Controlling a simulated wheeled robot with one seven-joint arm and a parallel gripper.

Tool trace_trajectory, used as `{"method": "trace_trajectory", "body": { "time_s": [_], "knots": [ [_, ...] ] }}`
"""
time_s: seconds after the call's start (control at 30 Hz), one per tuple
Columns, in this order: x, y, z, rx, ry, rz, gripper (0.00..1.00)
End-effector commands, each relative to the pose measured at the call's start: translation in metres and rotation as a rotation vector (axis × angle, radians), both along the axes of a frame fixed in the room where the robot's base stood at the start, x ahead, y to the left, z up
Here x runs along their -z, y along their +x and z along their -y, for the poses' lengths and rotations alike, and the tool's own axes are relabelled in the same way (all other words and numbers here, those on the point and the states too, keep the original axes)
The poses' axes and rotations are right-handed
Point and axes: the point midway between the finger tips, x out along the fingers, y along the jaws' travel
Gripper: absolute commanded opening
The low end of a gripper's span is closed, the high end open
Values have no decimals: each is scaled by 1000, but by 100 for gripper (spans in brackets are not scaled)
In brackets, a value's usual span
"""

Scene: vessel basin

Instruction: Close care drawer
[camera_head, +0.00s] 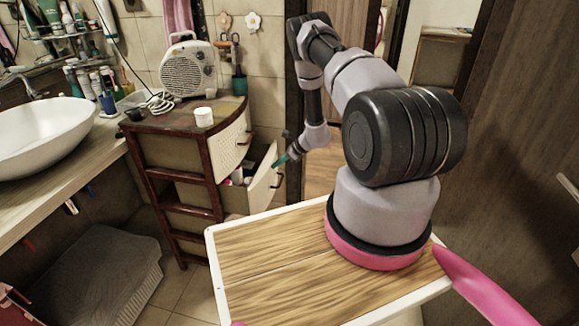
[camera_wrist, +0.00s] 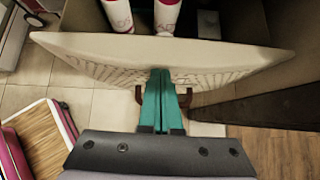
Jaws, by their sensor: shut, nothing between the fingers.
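The care drawer (camera_head: 263,184) is the lower drawer of the dark-framed cabinet and stands pulled out, with bottles inside. In the wrist view its pale front (camera_wrist: 95,58) spans the picture, and white bottles with pink lettering (camera_wrist: 118,14) stand behind it. Its brown handle (camera_wrist: 184,97) shows on both sides of my fingers. My gripper (camera_head: 281,161) is at the drawer front's outer side, near its top. In the wrist view my teal fingers (camera_wrist: 160,80) are together, with nothing between them, over the middle of the front and the handle. I cannot tell whether they touch it.
The upper drawer (camera_head: 232,144) looks shut. A fan heater (camera_head: 187,70) and a white cup (camera_head: 203,117) stand on the cabinet top. A basin (camera_head: 45,135) is at the left. A dark door frame stands close to the right of the open drawer.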

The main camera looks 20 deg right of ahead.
Motion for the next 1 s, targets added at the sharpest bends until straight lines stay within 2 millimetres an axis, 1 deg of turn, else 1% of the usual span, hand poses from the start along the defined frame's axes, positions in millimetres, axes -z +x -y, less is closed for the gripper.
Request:
{"method": "trace_trajectory", "body": {
  "time_s": [0.03,0.2,0.5,0.7,1.0],
  "knots": [
    [0,6,-10,-4,1,2,0],
    [0,24,-37,-3,1,2,0],
    [0,52,-78,-1,2,2,0],
    [0,65,-97,-1,0,1,0],
    [0,73,-108,0,2,1,0]
  ]
}}
